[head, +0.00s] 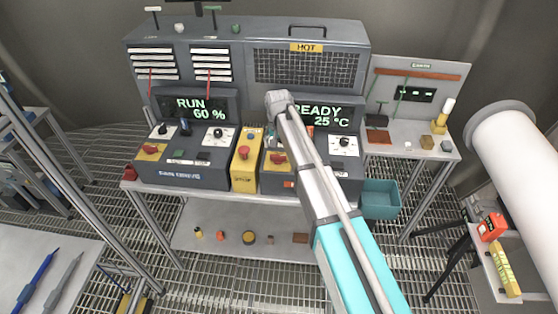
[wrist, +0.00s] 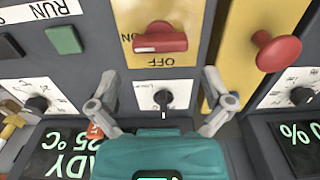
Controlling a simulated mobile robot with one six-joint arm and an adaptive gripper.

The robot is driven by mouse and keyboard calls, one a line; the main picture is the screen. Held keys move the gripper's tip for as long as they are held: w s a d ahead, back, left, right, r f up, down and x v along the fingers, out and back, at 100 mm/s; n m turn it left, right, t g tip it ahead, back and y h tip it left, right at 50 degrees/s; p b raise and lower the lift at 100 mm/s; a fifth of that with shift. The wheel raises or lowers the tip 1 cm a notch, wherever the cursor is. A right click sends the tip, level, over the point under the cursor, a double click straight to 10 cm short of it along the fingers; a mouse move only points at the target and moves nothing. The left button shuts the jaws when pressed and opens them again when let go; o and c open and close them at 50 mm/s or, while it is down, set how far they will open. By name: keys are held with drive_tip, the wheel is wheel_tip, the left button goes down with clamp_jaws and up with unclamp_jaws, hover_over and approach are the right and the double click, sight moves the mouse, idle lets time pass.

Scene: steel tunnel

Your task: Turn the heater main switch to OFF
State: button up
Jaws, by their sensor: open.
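The heater main switch is a red rotary handle (wrist: 160,40) on a yellow plate (wrist: 185,14) marked ON and OFF. In the wrist view its bar lies sideways, in line with the ON mark, and OFF is below it. In the head view the switch (head: 277,158) sits on the right console, under the READY 25 °C display (head: 320,115). My gripper (wrist: 160,84) is open and empty. Its fingers are apart, on either side of a small black dial knob (wrist: 163,98) below the switch in the wrist view.
A red emergency button (head: 244,152) on a yellow box stands just left of the heater console. The left console shows RUN 60 % and has a similar red switch (head: 151,151). A green button (wrist: 63,40) and another dial knob (wrist: 37,102) lie near my gripper.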

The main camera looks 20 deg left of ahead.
sight(279, 155)
drive_tip(key=shift+f+b, duration=2.25)
drive_tip(key=shift+f, duration=0.3)
drive_tip(key=c, duration=0.7)
drive_tip(key=shift+d, duration=0.15)
drive_tip(key=shift+c, duration=0.6)
